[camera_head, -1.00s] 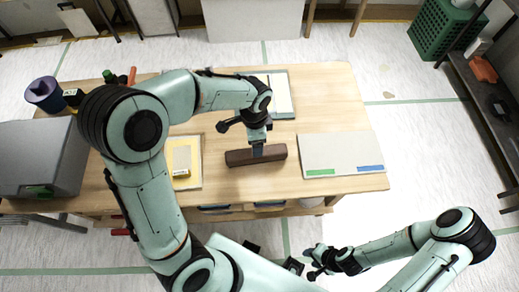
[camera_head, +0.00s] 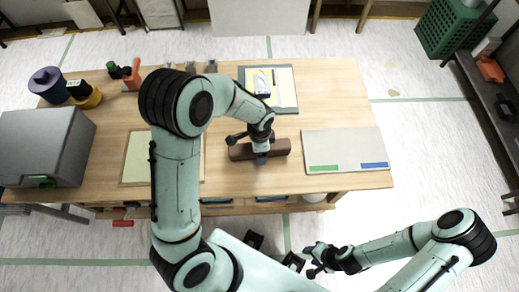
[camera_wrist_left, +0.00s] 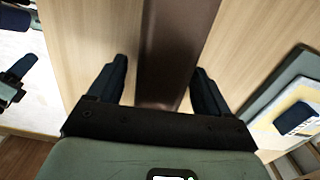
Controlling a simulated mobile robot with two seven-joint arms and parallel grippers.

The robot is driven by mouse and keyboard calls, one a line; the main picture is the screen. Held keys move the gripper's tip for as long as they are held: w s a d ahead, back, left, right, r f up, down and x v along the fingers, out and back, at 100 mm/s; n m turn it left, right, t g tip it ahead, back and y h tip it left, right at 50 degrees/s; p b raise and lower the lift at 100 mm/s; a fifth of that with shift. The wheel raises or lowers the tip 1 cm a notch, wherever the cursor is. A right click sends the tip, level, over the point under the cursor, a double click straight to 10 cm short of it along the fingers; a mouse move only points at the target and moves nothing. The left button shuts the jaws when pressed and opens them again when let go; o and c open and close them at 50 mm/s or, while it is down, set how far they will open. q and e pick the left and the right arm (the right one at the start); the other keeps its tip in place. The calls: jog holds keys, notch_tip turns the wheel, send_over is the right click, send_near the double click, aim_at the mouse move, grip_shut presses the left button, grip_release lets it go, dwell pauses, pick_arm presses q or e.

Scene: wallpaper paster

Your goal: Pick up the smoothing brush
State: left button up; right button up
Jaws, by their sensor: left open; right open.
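The smoothing brush appears to be the long brown bar (camera_head: 240,152) lying on the wooden table near its front edge; it also shows in the left wrist view (camera_wrist_left: 178,40), running lengthwise away from the camera. My left gripper (camera_head: 262,158) is over the middle of the bar. In the left wrist view, its two dark fingers (camera_wrist_left: 160,68) are open, one on each side of the bar, with gaps between. The arm hides part of the bar in the head view. My right gripper (camera_head: 311,262) is open and empty, off the table at the lower right.
The wooden table (camera_head: 340,90) also holds a grey box (camera_head: 40,140), a pale board (camera_head: 345,150) with green and blue tabs, a clipboard (camera_head: 288,100), a paper pad (camera_head: 136,160) and a purple container (camera_head: 46,83). A green crate (camera_head: 445,28) stands on the floor.

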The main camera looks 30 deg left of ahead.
pick_arm(q)
jog(key=c, duration=1.3)
jog(key=shift+o, duration=0.2)
jog(key=shift+r, duration=0.15)
notch_tip(320, 180, up, 20)
jog(key=p, duration=0.2)
pick_arm(e)
jog(key=w+r, duration=0.2)
jog(key=shift+r, duration=0.35)
